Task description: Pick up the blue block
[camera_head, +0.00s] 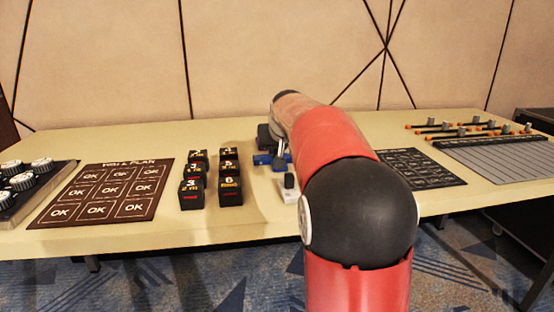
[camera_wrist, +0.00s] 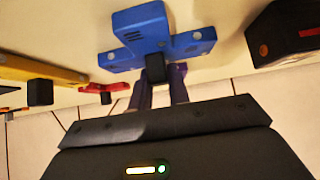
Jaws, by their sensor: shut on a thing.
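The blue block (camera_wrist: 140,30) is cross-shaped with a black knob (camera_wrist: 155,68) on it. In the head view the blue block (camera_head: 262,160) shows partly, at the middle of the table, with my arm hiding some of it. My gripper (camera_wrist: 162,78) is at the block's black knob in the wrist view, its two fingers close together and shut on it. In the head view my gripper (camera_head: 281,158) is small beside the blue block. I cannot tell whether the block touches the table.
A yellow piece (camera_wrist: 40,75), a red piece (camera_wrist: 104,87) and a black cube (camera_wrist: 285,35) are near my gripper. A white piece with a black knob (camera_head: 290,190) and several numbered black cubes (camera_head: 230,190) stand on the table (camera_head: 260,222). Brown (camera_head: 105,190) and dark (camera_head: 418,168) boards lie either side.

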